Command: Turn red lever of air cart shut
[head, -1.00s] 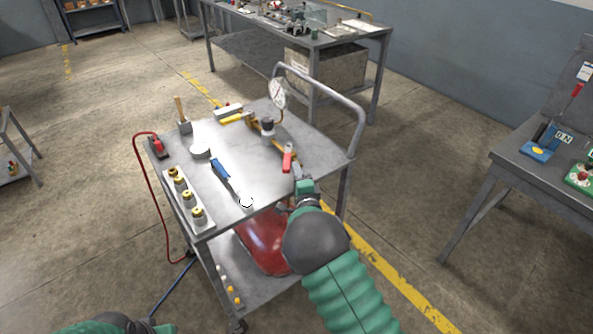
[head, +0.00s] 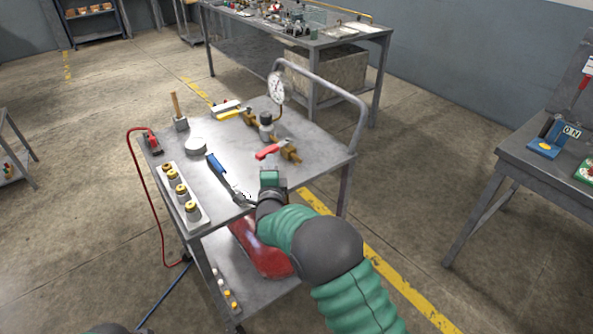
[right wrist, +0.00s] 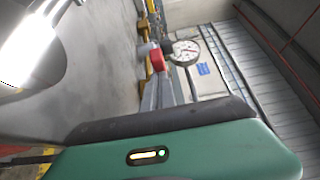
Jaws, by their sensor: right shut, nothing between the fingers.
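The air cart (head: 225,195) is a grey metal trolley below and ahead of me. The red lever (head: 268,151) sits on a brass valve (head: 291,154) on its top, near the right side, and points left across the brass line. My right gripper (head: 270,180) is at the near edge of the top, just short of the lever; its fingertips are hard to make out there. In the right wrist view its grey fingers (right wrist: 166,92) are shut and empty, with the red lever (right wrist: 157,60) just past their tips. I cannot tell whether they touch. My left gripper is out of view.
A pressure gauge (head: 276,88) stands behind the valve. A red tank (head: 262,252) is on the lower shelf. A bench (head: 530,170) stands right.

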